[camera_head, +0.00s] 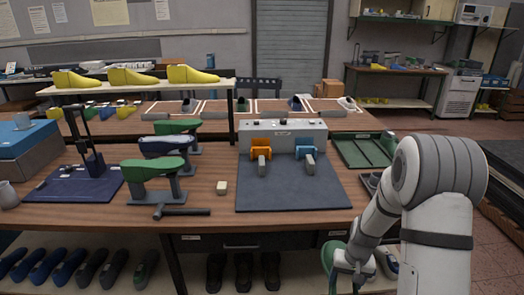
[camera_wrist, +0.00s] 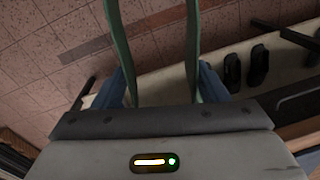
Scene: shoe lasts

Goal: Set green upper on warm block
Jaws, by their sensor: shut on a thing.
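The green upper (camera_head: 328,260) is at my gripper (camera_head: 342,263), low in front of the bench's right front edge in the head view. In the wrist view, two long green edges of it (camera_wrist: 119,50) run away from my gripper (camera_wrist: 165,88), which is shut on it. Its far end is out of that view. The orange block (camera_head: 260,147), which looks like the warm one, stands at the left front of a grey machine (camera_head: 283,135) on the bench. A blue block (camera_head: 305,148) stands to its right. My gripper is below and to the right of both.
Grey posts rise before both blocks on a dark mat (camera_head: 290,192). A green tray (camera_head: 364,150) lies to the right.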

